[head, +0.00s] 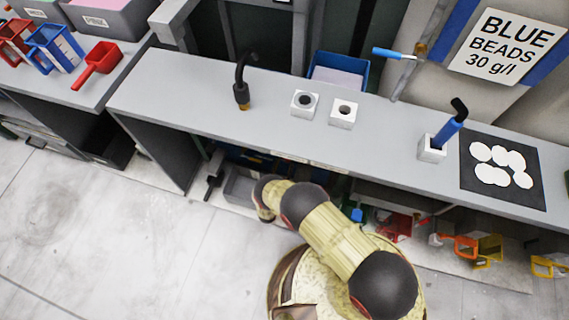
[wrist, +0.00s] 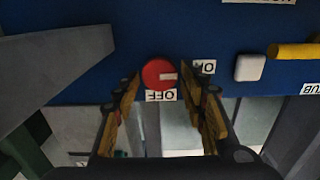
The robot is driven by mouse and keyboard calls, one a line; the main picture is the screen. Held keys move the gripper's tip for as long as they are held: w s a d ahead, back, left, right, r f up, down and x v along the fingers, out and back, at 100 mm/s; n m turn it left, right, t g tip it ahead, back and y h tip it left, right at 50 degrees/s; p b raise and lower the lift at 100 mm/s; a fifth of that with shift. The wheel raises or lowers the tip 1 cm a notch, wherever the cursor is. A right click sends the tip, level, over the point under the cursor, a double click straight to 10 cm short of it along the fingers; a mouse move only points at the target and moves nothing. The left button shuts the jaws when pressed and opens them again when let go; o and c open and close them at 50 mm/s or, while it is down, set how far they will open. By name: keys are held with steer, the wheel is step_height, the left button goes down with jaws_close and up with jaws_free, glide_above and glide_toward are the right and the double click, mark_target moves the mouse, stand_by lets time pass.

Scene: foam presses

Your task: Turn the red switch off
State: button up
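The red switch (wrist: 159,74) is a round red knob on a blue panel (wrist: 100,72) in the wrist view. Its white mark points right, toward the white ON label (wrist: 205,67). The OFF label (wrist: 161,95) is just below the knob; both labels look upside down. My gripper (wrist: 165,88) is open, with one finger on each side of the knob in the picture. Nothing is between the fingers; I cannot tell whether they touch the knob. I cannot make out the switch or the gripper's fingers in the head view.
A white button (wrist: 249,67) and a yellow bar (wrist: 294,52) are right of the switch. A grey beam (wrist: 60,65) is at the left. In the head view, a grey bench (head: 205,87) holds small white blocks and a black mat (head: 533,185); coloured items fill the shelf below. Floor is clear at left.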

steer(key=c, duration=0.8)
steer(key=shift+o, duration=0.2)
steer(key=shift+m, duration=0.3)
steer(key=m, duration=0.6)
steer(key=shift+d+f, duration=0.1)
steer(key=m, duration=0.5)
steer(key=shift+s+d+m, duration=0.1)
steer(key=shift+m, duration=0.2)
steer(key=m, duration=0.5)
steer(key=shift+f+m, duration=0.2)
steer(key=shift+m, duration=0.1)
steer(key=o, duration=1.1)
